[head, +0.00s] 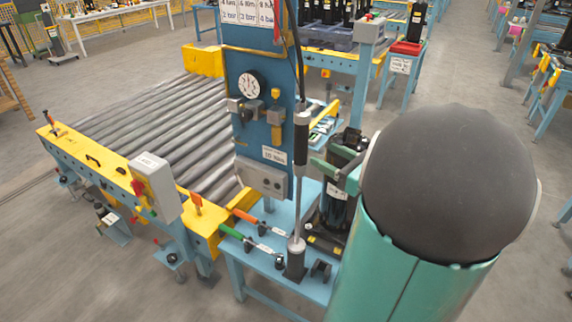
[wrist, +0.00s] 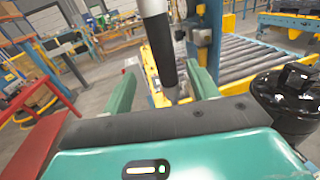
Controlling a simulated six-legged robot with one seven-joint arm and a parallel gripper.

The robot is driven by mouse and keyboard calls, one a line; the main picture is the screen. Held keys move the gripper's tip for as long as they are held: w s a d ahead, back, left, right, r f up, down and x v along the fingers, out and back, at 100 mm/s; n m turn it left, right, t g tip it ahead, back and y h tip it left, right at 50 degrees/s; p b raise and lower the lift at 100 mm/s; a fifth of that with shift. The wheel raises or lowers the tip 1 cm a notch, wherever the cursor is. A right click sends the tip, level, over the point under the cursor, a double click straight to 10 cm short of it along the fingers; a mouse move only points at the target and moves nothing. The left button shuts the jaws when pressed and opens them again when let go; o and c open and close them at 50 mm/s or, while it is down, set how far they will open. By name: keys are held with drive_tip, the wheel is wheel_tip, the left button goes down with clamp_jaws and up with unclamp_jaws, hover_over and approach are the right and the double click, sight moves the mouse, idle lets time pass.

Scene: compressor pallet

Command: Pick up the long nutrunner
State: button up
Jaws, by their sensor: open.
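The long nutrunner (head: 301,145) stands upright in the head view, with a black upper body and a thin silver shaft. A dark cable rises from its top, and its foot is in a black holder on a blue bench. My gripper (head: 330,168) is just to the right of its black body, with teal fingers pointing toward it. In the wrist view the nutrunner (wrist: 158,45) runs down between the two spread fingers of my gripper (wrist: 160,88). The gripper is open, and I see no finger touching the tool. Its lower end is hidden behind the gripper body in the wrist view.
A blue panel (head: 258,110) with a gauge stands close behind the nutrunner. Orange and green handled tools (head: 245,216) lie on the blue bench (head: 255,265). A roller conveyor (head: 160,130) with yellow ends is to the left. Grey floor is open beyond.

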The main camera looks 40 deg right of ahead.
sight(295, 137)
drive_tip(key=w, duration=0.7)
drive_tip(key=w+a, duration=0.1)
drive_tip(key=w, duration=0.3)
drive_tip(key=shift+w, duration=0.25)
clamp_jaws()
idle(0.9)
drive_tip(key=shift+r, duration=0.1)
